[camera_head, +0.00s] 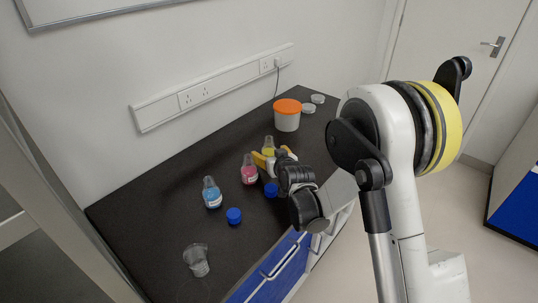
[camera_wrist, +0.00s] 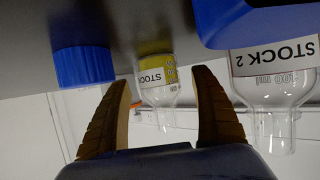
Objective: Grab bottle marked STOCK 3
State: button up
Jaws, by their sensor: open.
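A small conical bottle with yellow liquid (camera_head: 268,146) stands upright on the black bench just beyond my gripper (camera_head: 276,157). In the upside-down wrist view, the yellow-filled bottle (camera_wrist: 157,75) appears between the fingers of my gripper (camera_wrist: 164,95). Its label reads STOCK; the number is not readable. My gripper is open and empty, with the bottle ahead of the fingertips. A pink-filled bottle (camera_head: 249,170) and a blue-filled bottle (camera_head: 212,193) stand left of my gripper.
A white tub with an orange lid (camera_head: 288,107) and small clear dishes stand behind. A clear beaker (camera_head: 196,260) stands at the near left.

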jog(key=c, duration=1.4)
jog(key=shift+c, duration=0.2)
